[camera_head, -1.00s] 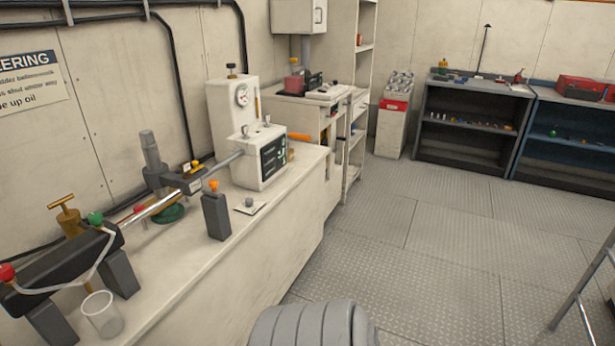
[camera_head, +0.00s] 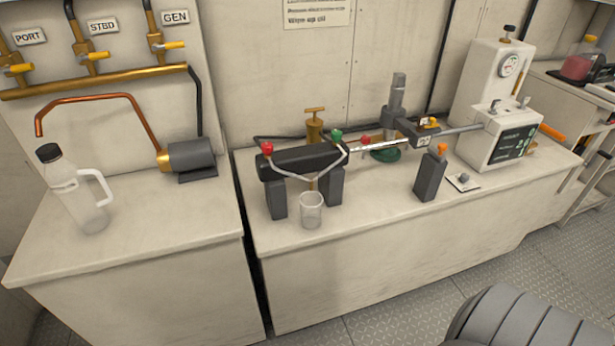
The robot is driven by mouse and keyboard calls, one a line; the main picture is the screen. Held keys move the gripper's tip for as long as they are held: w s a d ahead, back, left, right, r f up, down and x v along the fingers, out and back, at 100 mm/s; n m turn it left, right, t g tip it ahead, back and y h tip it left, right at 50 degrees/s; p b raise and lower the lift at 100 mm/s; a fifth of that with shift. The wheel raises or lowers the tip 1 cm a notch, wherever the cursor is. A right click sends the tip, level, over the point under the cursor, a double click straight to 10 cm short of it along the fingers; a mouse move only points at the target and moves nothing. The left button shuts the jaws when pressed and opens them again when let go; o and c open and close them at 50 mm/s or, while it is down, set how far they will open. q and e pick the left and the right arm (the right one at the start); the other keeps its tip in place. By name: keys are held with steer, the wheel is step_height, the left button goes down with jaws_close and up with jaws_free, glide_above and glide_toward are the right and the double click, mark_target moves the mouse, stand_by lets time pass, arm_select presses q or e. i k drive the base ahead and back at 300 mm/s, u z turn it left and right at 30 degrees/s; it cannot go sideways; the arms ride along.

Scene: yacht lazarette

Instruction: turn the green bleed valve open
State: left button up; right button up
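The green bleed valve (camera_head: 336,136) is a small green knob on top of the right end of a black horizontal cylinder (camera_head: 300,160) on the white bench. A red knob (camera_head: 267,148) sits at the cylinder's left end. A thin pale tube runs from both ends of the cylinder down in front of it, above a clear cup (camera_head: 311,210). How far the green valve is turned is too small to tell. Neither of my grippers is in view.
A steel rod (camera_head: 375,145) links the cylinder to a white gauge unit (camera_head: 500,140) at right. A black block with an orange knob (camera_head: 430,175) stands before it. A brass pump (camera_head: 314,127) stands behind. A jug (camera_head: 75,190) stands on the left counter.

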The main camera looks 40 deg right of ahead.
mark_target(336, 136)
steer(key=z, duration=1.4)
steer(key=k, duration=0.35)
steer(key=z, duration=1.15)
steer(key=i, duration=1.45)
steer(key=u, duration=0.65)
